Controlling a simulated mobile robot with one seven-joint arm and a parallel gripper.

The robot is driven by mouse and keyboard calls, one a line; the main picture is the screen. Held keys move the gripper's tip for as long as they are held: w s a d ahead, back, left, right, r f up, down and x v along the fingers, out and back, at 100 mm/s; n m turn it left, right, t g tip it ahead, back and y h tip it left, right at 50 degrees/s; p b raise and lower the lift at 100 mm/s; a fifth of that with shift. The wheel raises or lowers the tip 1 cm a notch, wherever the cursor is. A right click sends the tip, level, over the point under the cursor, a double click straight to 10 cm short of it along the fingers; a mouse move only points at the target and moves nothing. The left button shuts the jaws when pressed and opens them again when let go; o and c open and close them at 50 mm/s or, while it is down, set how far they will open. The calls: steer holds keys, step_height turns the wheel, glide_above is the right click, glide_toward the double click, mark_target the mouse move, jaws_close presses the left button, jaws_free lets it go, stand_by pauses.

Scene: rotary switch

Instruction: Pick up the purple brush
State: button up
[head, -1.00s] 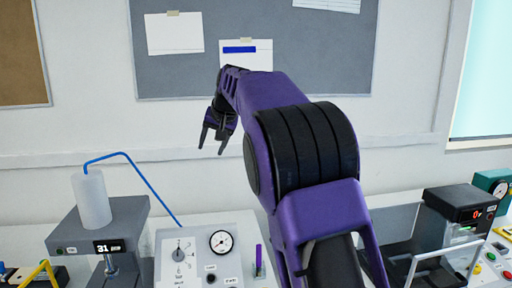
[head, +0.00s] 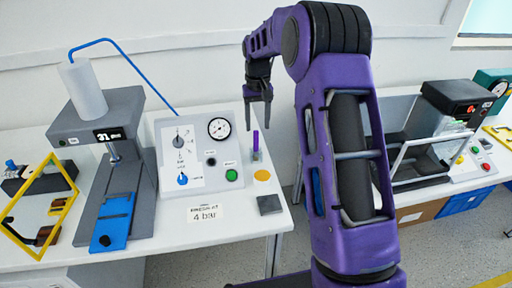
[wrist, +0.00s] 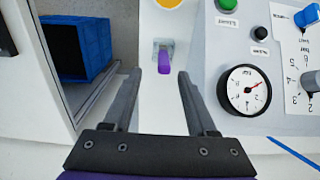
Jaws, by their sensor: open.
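The purple brush (head: 255,142) stands upright in a small clear holder (head: 257,156) at the right side of the grey control panel. In the wrist view the brush (wrist: 164,62) shows between and beyond my fingers, with its holder around its lower part. My gripper (head: 259,98) is open and empty, pointing down above and slightly right of the brush. In the wrist view the two fingers of my gripper (wrist: 174,80) are spread apart, with the brush not touched.
The control panel (head: 204,127) with a gauge and knobs stands just left of the brush. A yellow disc (head: 262,175) and a dark square block (head: 270,204) lie in front of it. A press-like machine (head: 110,120) stands farther left. A gap separates this table from the right one.

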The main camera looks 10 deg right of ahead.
mark_target(256, 139)
steer(key=f, duration=0.6)
steer(key=shift+s+a+f+b, duration=0.15)
steer(key=shift+a+f+b, duration=0.05)
steer(key=shift+a+b, duration=0.15)
jaws_close()
